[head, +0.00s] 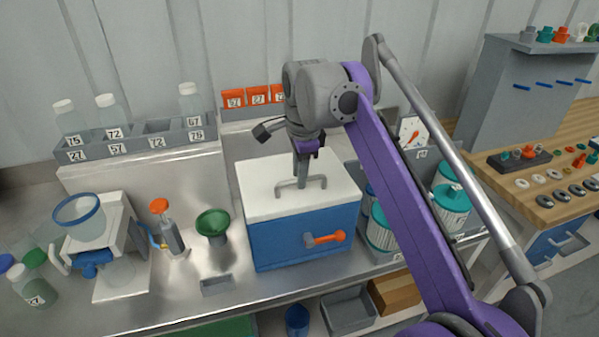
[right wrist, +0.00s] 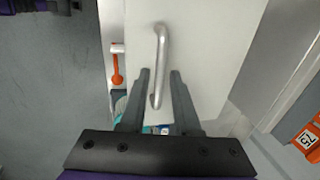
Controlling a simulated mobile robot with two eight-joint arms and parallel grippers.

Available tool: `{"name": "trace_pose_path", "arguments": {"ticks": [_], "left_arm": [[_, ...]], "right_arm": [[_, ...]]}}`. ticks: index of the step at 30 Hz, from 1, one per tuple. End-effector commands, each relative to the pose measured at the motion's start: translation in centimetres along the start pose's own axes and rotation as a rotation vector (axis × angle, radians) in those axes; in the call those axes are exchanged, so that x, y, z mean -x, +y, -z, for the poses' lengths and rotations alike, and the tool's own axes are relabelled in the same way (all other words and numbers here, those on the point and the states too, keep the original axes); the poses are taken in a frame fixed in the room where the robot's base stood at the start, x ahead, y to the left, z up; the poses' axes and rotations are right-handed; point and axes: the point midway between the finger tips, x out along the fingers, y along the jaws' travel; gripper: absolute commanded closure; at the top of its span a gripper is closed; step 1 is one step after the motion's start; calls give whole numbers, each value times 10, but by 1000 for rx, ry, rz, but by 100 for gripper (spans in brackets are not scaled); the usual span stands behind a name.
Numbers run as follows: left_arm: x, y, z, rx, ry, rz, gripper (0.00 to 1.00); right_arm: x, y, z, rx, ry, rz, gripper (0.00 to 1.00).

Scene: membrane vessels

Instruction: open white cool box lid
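The cool box (head: 300,238) is blue with a white lid (head: 265,195) and stands on the steel bench. The lid lies flat and closed on the box. A grey bar handle (head: 312,182) is on top of the lid. An orange-handled valve (head: 328,239) is on the box's front. My right gripper (head: 302,172) points down over the lid at the handle. In the right wrist view my right gripper (right wrist: 159,72) has its two fingers apart, with one end of the handle (right wrist: 161,50) showing between them. I cannot tell if they touch it. My left gripper is not in view.
A green funnel (head: 213,224) and an orange-topped tool (head: 168,230) stand left of the box. Teal-lidded canisters (head: 452,198) stand to its right, partly behind my right arm. A grey rack (head: 150,137) with bottles is at the back left.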

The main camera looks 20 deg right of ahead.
Motion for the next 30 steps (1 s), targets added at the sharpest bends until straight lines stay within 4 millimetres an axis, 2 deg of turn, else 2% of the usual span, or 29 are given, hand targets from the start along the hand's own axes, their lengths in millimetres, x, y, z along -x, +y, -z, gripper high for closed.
{"name": "trace_pose_path", "arguments": {"ticks": [1, 4, 5, 30], "left_arm": [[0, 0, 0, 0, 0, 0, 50], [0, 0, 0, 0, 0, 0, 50], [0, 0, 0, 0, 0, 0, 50], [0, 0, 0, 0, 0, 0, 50]], "right_arm": [[0, 0, 0, 0, 0, 0, 80], [0, 0, 0, 0, 0, 0, 98], [0, 0, 0, 0, 0, 0, 100], [0, 0, 0, 0, 0, -1, 100]]}}
